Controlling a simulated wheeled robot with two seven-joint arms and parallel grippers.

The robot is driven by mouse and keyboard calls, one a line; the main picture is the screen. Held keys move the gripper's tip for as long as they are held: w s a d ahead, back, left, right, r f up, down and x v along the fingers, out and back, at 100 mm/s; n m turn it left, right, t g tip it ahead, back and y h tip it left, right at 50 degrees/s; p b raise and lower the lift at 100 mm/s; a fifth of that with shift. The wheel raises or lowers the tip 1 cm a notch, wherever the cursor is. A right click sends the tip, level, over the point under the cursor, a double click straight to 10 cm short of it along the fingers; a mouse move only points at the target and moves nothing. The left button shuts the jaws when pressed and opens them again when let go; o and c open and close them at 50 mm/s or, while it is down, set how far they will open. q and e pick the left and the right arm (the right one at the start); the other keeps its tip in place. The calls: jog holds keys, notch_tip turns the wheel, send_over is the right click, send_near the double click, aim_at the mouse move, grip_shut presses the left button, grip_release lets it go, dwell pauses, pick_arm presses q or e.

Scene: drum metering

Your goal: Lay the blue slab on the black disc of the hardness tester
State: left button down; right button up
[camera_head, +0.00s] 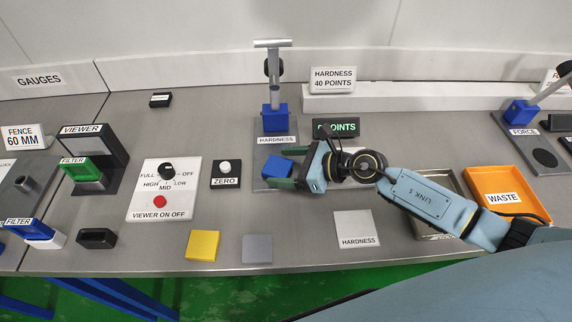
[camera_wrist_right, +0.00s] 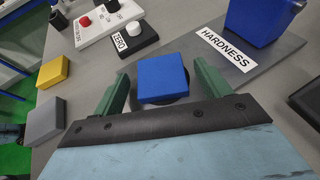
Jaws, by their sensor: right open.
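The blue slab (camera_head: 277,166) lies on the hardness tester's base plate (camera_head: 263,184), over the black disc (camera_wrist_right: 183,100), whose dark edge shows just under it in the right wrist view. The tester (camera_head: 275,118) has a blue block and a T-handled post behind the slab. My right gripper (camera_head: 281,168) is open, with its green fingers on either side of the slab (camera_wrist_right: 162,78). In the right wrist view gaps show between the slab and both fingers. My left gripper is not in view.
A yellow slab (camera_head: 203,245) and a grey slab (camera_head: 257,249) lie near the front edge. A white HARDNESS card (camera_head: 356,229) is bare. The ZERO button box (camera_head: 226,173) stands left of the tester. An orange WASTE bin (camera_head: 510,192) is at right.

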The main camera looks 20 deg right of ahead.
jog(key=b+v, duration=0.1)
jog(key=v, duration=0.9)
jog(key=shift+s+d, duration=0.25)
jog(key=shift+d, duration=0.1)
jog(key=shift+s+d+r, duration=0.3)
jog(key=shift+d+r, duration=0.1)
